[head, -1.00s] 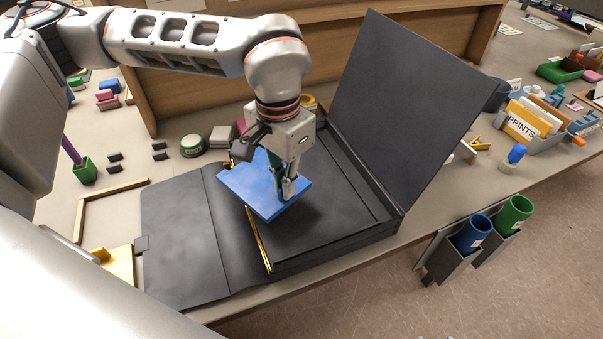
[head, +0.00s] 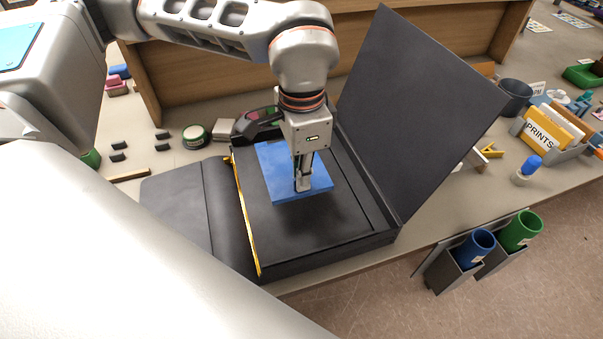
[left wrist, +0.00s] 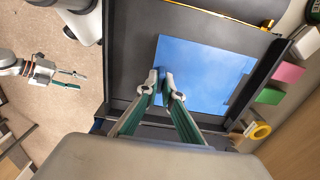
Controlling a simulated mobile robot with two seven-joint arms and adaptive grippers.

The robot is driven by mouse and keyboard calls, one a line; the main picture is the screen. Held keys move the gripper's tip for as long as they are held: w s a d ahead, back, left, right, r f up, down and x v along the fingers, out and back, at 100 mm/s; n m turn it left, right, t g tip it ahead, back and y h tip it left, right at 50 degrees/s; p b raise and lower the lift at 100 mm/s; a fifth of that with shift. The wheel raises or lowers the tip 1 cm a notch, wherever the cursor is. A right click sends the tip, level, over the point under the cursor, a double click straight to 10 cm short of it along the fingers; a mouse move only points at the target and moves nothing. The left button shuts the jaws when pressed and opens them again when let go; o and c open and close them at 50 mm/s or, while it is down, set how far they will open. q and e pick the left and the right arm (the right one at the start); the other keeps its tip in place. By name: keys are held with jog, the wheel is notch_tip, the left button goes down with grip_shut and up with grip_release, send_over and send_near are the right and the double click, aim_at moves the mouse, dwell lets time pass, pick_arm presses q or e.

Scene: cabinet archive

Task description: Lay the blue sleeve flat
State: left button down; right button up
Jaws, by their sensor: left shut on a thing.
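The blue sleeve (head: 277,172) is a flat blue sheet over the inside of the open black box (head: 300,232). It looks nearly level; I cannot tell whether all of it touches the box floor. My left gripper (head: 303,187) points down and is shut on the sleeve near its right edge, hiding a little of it. In the left wrist view the sleeve (left wrist: 208,75) spreads out beyond the closed fingertips (left wrist: 160,82). My right gripper (left wrist: 75,79) shows only in the left wrist view, at the left, empty with its fingers apart, away from the box.
The box's lid (head: 415,110) stands up at the right, and a dark flap (head: 190,205) lies open at the left. A yellow strip (head: 243,215) runs along the box's left edge. Blue and green tubes (head: 478,247) hang in holders at the table's front edge.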

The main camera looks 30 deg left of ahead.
aim_at(301, 194)
pick_arm(q)
jog(key=shift+f+b, duration=0.5)
jog(key=shift+f, duration=0.2)
jog(key=shift+f+b, duration=0.65)
jog(key=shift+f, duration=0.2)
jog(key=shift+f+b, duration=0.6)
jog(key=shift+f, duration=0.25)
jog(key=shift+f+b, duration=0.35)
jog(key=shift+f, duration=0.1)
pick_arm(e)
jog(key=shift+w+a+f+y, duration=0.4)
jog(key=shift+w+a+f, duration=0.25)
jog(key=shift+a+f, duration=0.2)
pick_arm(q)
jog(key=shift+f+b, duration=0.4)
jog(key=shift+f, duration=0.2)
pick_arm(e)
jog(key=shift+f, duration=0.4)
pick_arm(q)
jog(key=c, duration=2.1)
grip_release()
jog(key=shift+r, duration=0.1)
jog(key=shift+c, duration=0.2)
pick_arm(e)
jog(key=shift+r, duration=0.1)
